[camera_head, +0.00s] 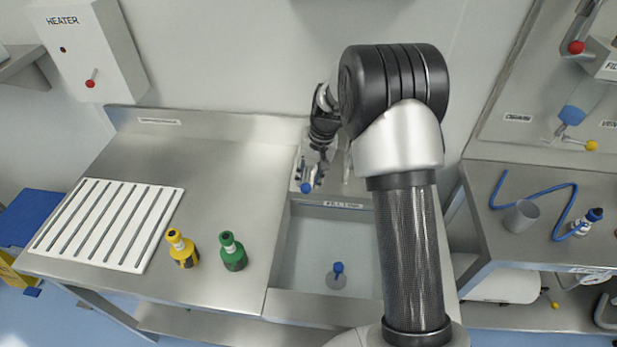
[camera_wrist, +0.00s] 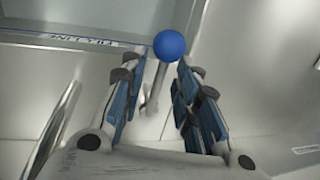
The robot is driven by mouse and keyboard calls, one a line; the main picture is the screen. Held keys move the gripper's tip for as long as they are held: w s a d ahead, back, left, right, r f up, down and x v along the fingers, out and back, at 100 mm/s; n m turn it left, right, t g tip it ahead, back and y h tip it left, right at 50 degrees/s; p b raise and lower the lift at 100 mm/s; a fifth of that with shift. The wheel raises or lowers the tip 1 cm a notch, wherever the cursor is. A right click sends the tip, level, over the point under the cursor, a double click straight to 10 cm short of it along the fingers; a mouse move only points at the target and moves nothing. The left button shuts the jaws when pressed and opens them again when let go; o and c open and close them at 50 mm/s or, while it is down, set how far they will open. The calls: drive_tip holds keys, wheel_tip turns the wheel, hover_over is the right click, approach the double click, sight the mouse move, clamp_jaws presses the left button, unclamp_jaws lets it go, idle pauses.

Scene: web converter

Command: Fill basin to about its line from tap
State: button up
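The basin (camera_head: 300,245) is sunk in the steel counter, with a fill-line label (camera_head: 343,205) on its back edge. The label and a blue line also show in the wrist view (camera_wrist: 75,38). I cannot tell the water level. A blue-knobbed plug (camera_head: 337,270) stands on the basin floor. The tap's blue ball knob (camera_head: 306,188) is behind the basin, and it also shows in the wrist view (camera_wrist: 170,45). My gripper (camera_head: 317,165) is open, with its fingertips (camera_wrist: 162,62) on either side of the line to the knob. Contact is not clear. My arm hides the basin's right side.
A yellow bottle (camera_head: 182,250) and a green bottle (camera_head: 232,252) stand left of the basin. A slotted white rack (camera_head: 108,225) lies farther left. A heater box (camera_head: 88,50) with a red lever hangs on the wall. A grey cup (camera_head: 521,217) and blue hose (camera_head: 535,190) lie on the right bench.

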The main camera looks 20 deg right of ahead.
wheel_tip(320, 180, up, 11)
drive_tip(key=s+d, duration=0.1)
drive_tip(key=d, duration=0.1)
idle(0.5)
drive_tip(key=s+a+r+n+t+h, duration=0.15)
drive_tip(key=s+a+r, duration=0.25)
drive_tip(key=s+r, duration=1.05)
drive_tip(key=s+f+n+t, duration=0.2)
drive_tip(key=s+f+n, duration=0.1)
drive_tip(key=s, duration=1.5)
drive_tip(key=shift+s+a+f, duration=0.2)
drive_tip(key=shift+s+a, duration=0.1)
drive_tip(key=shift+a, duration=0.05)
